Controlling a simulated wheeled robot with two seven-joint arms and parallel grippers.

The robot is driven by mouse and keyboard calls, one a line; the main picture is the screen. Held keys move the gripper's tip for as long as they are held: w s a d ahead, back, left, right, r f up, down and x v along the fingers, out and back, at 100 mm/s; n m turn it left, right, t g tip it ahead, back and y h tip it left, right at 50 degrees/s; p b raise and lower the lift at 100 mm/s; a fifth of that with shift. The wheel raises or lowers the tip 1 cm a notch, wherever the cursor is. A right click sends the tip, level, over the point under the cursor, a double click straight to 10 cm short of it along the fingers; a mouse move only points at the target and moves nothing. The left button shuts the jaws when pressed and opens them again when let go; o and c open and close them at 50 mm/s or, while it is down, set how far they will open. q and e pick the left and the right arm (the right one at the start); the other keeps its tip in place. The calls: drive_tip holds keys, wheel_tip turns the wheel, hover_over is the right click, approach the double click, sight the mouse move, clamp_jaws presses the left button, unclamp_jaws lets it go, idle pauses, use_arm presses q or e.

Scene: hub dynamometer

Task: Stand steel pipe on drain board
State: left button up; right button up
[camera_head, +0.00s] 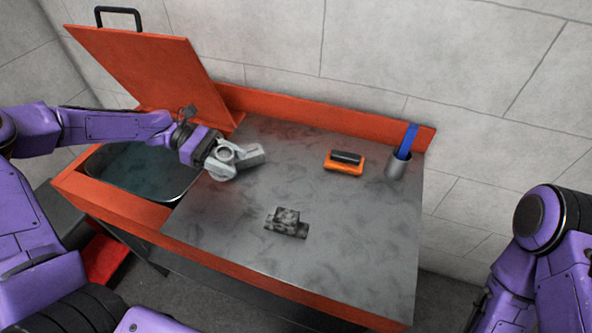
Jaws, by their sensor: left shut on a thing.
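My left gripper (240,158) is above the left part of the grey drain board (340,235), close to the basin edge. It is shut on a light grey metal piece that I take for the steel pipe (226,154), with a round open end showing. The gripper and the pipe are similar in colour, so their border is hard to make out. I cannot tell whether the pipe touches the board. My right gripper is out of the picture; only part of its arm shows at the right edge.
A dark, mottled blocky part (287,222) lies mid-board. An orange-and-black brush or block (345,162) and a grey cup (397,168) holding a blue item (407,141) are at the back right. The dark basin (140,175) is left, under a raised orange lid (145,65). The board's front right is clear.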

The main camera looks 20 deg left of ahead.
use_arm(q)
drive_tip(key=d+r+n+t+h+p, duration=0.1)
drive_tip(key=d+r+n+t+p, duration=0.25)
drive_tip(key=d+n+t, duration=0.45)
drive_tip(key=w+d+f+m+g+b, duration=0.1)
drive_tip(key=d+f+m+b, duration=0.2)
drive_tip(key=b, duration=1.9)
wheel_tip(320, 180, down, 3)
drive_tip(key=shift+w+d+r+m+g, duration=0.15)
drive_tip(key=shift+w+m+g, duration=0.2)
drive_tip(key=shift+m, duration=0.75)
drive_tip(key=w+n+t, duration=0.1)
drive_tip(key=w+r+n+t, duration=0.1)
drive_tip(key=w, duration=0.1)
drive_tip(key=w+r+n+t+b, duration=0.1)
drive_tip(key=w, duration=0.1)
drive_tip(key=shift+d+r, duration=0.1)
drive_tip(key=shift+d, duration=0.15)
clamp_jaws()
drive_tip(key=w+d+f, duration=0.1)
drive_tip(key=f, duration=0.1)
drive_tip(key=w+f+b, duration=0.1)
drive_tip(key=w+f, duration=0.1)
drive_tip(key=w+d+f, duration=0.1)
drive_tip(key=w+f, duration=0.1)
drive_tip(key=shift+d+f+b, duration=0.1)
drive_tip(key=shift+d+b, duration=0.2)
wheel_tip(320, 180, down, 3)
drive_tip(key=shift+a+r, duration=0.1)
